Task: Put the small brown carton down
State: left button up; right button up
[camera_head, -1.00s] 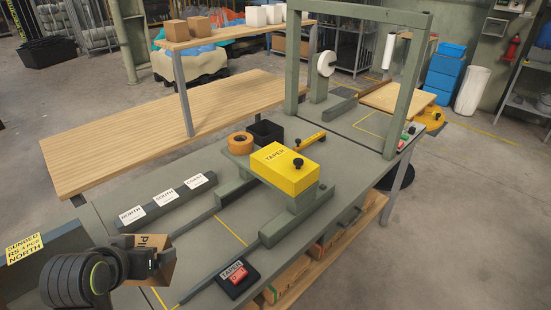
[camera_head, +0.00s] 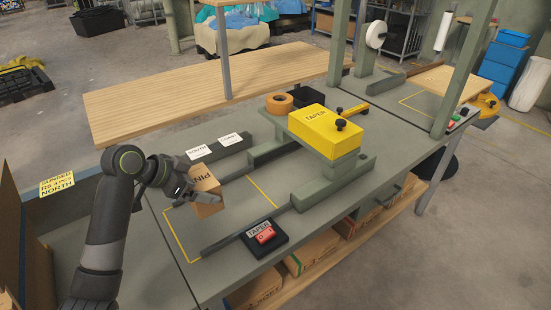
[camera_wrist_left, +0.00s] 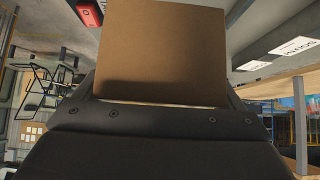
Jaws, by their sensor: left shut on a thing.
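The small brown carton (camera_head: 206,190) has dark lettering that reads "PIN", seen upside down in the head view. My left gripper (camera_head: 190,192) is shut on it, over the yellow-outlined area (camera_head: 181,243) of the grey bench. I cannot tell whether the carton touches the bench top or is just above it. In the left wrist view the carton (camera_wrist_left: 165,50) fills the upper middle between the fingers. My right gripper is not in view.
The yellow taper machine (camera_head: 325,130) stands to the right. A control box with a red switch (camera_head: 264,238) sits near the front edge. A dark rail (camera_head: 228,241) crosses the bench front. A grey bar with labels (camera_head: 215,155) lies behind the carton.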

pick_arm(q)
jog(key=shift+f+p, duration=0.4)
jog(key=shift+f, duration=4.55)
jog(key=shift+f, duration=0.1)
jog(key=o, duration=1)
jog(key=v, duration=0.7)
jog(key=shift+s+r+b, duration=0.15)
jog(key=shift+r+b, duration=0.1)
jog(key=shift+b, duration=0.05)
jog(key=shift+a+f, duration=0.1)
